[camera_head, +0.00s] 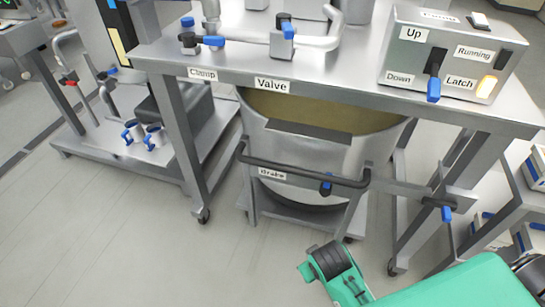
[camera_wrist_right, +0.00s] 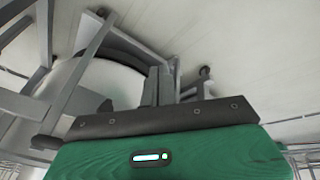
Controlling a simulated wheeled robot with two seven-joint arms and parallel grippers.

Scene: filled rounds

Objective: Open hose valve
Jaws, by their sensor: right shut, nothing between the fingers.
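The hose valve (camera_head: 284,40) sits on the steel table above the "Valve" label (camera_head: 271,85). It has a blue handle (camera_head: 288,30) that stands up, and a pale hose (camera_head: 322,42) runs from it to the right. My right arm comes in from the lower right in the head view, and its green wrist (camera_head: 335,268) is low in front of the table, well below and apart from the valve. In the right wrist view my right gripper (camera_wrist_right: 158,84) has its fingers together with nothing between them. My left gripper is not in view.
A clamp (camera_head: 188,42) with a blue handle is left of the valve. A control box (camera_head: 440,60) with a blue-tipped lever is at the right. A large drum (camera_head: 300,150) on a cart with a "Brake" bar (camera_head: 310,175) is under the table. The floor at front left is clear.

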